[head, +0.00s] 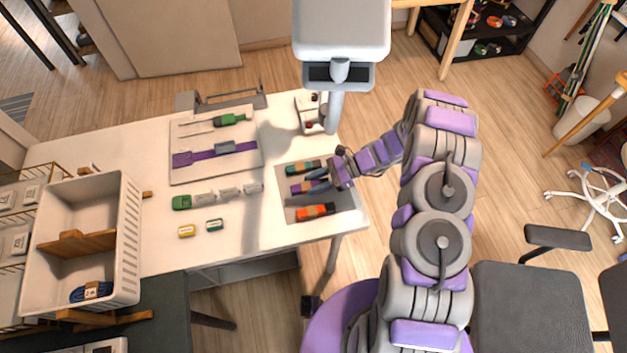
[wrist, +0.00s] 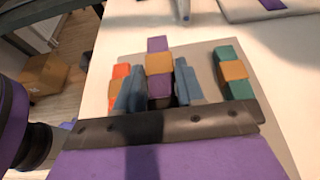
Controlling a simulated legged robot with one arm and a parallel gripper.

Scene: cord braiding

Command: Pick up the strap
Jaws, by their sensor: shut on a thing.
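A purple strap bundle with an orange band (head: 297,188) lies in the middle of the grey mat (head: 345,222) at the table's right end. My gripper (head: 312,181) is low over the mat, with its fingers on either side of this bundle. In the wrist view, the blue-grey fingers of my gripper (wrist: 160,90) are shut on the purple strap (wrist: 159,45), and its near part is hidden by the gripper. I cannot tell whether it is lifted off the mat.
A green bundle (head: 297,168) and an orange-red bundle (head: 316,211) flank the held one closely. A board (head: 185,142) bears a purple strip and a green-handled tool. Small yellow (head: 187,231) and green (head: 215,225) blocks stand left of the mat. A white crate (head: 128,240) stands far left.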

